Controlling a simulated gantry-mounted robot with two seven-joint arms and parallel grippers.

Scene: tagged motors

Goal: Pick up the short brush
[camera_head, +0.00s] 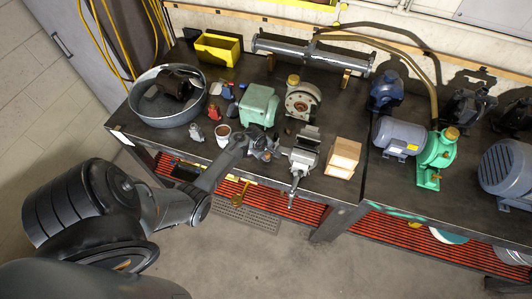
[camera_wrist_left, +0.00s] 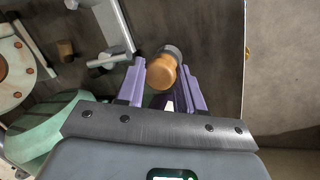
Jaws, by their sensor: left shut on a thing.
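The short brush (camera_wrist_left: 161,73), with a rounded orange-brown wooden end and a dark grey part behind it, sits between the purple fingers of my left gripper (camera_wrist_left: 162,82) in the left wrist view. The gripper is shut on it. In the head view my left gripper (camera_head: 262,150) is over the front edge area of the workbench, just left of the grey vise (camera_head: 303,158). The brush is too small to make out clearly there, and its lower part is hidden in the wrist view. My right gripper is not in view.
The vise (camera_wrist_left: 108,25) is close by in the wrist view. Open floor lies in front.

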